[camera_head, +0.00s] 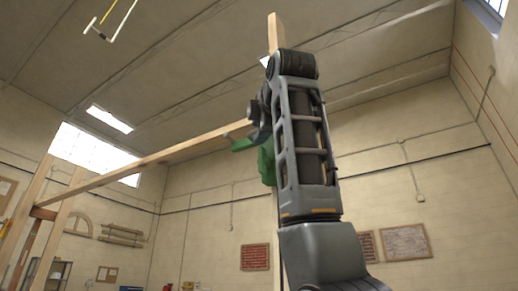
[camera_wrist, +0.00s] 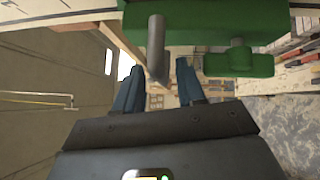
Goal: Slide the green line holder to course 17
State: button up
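The green line holder (camera_head: 267,162) sits on an upright wooden post (camera_head: 276,32), mostly hidden behind my arm in the head view. In the wrist view, the holder (camera_wrist: 215,22) fills the top of the picture, with a grey peg (camera_wrist: 157,42) and a green knob (camera_wrist: 240,62) on it. My gripper (camera_wrist: 158,66) is open. Its two blue fingers stand apart, with the peg's end between or just in front of them and gaps showing on both sides. Contact cannot be made out. No course marks or numbers are readable.
A long wooden beam (camera_head: 150,160) slopes from the wooden frame at the left towards the holder. A yellow and white hanging fixture (camera_head: 108,20) is at the upper left. Signs hang on the back wall. The space right of my arm looks clear.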

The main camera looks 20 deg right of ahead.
jog(key=s+a+b, duration=0.1)
jog(key=s, duration=0.5)
jog(key=shift+s+f, duration=0.15)
jog(key=shift+f, duration=0.25)
